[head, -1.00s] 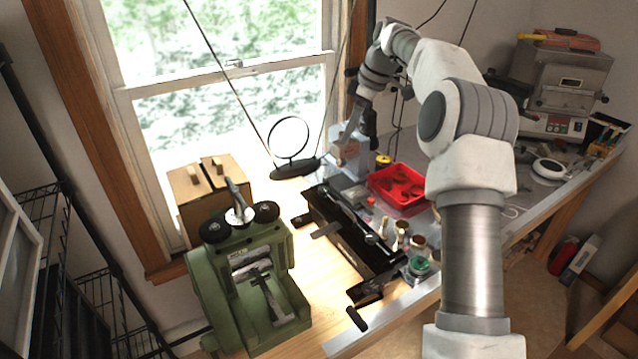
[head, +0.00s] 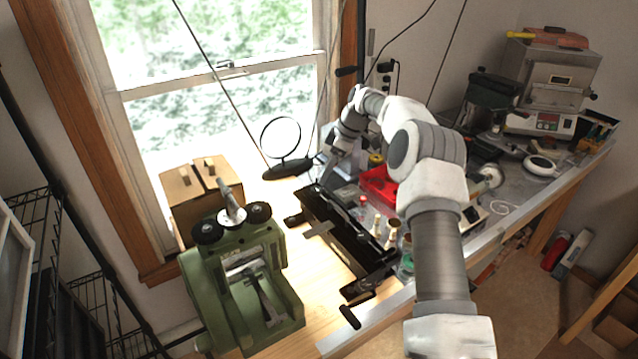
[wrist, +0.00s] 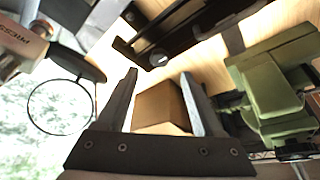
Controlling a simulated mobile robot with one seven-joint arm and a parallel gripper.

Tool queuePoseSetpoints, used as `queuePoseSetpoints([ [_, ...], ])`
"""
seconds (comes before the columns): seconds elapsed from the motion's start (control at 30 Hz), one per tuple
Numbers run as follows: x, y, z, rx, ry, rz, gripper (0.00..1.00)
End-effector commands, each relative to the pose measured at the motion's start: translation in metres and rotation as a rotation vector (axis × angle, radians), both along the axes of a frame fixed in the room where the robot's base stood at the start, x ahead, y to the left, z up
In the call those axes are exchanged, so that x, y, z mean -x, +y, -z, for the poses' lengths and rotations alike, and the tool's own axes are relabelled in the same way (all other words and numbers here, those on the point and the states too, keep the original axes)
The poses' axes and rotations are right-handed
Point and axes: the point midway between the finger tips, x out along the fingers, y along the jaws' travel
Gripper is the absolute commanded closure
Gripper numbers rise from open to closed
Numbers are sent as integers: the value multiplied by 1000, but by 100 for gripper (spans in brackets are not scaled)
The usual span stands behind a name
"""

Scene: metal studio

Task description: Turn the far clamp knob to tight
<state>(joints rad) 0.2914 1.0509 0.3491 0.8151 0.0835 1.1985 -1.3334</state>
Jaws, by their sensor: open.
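A long black clamping fixture (head: 345,240) lies on the wooden bench in the head view, running from back left to front right. A small dark knob (head: 293,220) sticks out at its far left end, and a dark handle (head: 350,317) at its near end. I take the far one for the far clamp knob. My gripper (head: 325,176) hangs above and behind the fixture's far end. In the wrist view my gripper (wrist: 160,74) is open, with nothing between its fingers. The fixture (wrist: 195,25) crosses the top of that view, beyond the fingertips. The knob's setting cannot be read.
A green rolling mill (head: 245,280) stands left of the fixture. A round magnifier on a black base (head: 287,168) is close to my gripper. A red tray (head: 377,185) and small jars are to the right.

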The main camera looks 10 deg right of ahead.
Motion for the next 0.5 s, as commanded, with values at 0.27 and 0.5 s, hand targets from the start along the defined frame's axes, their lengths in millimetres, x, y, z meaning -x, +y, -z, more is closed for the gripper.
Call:
queuePoseSetpoints([
  [0.27, -7, 17, 42, 0, 1, 0, 32],
  [0.5, -9, 21, 54, 1, -2, 1, 32],
])
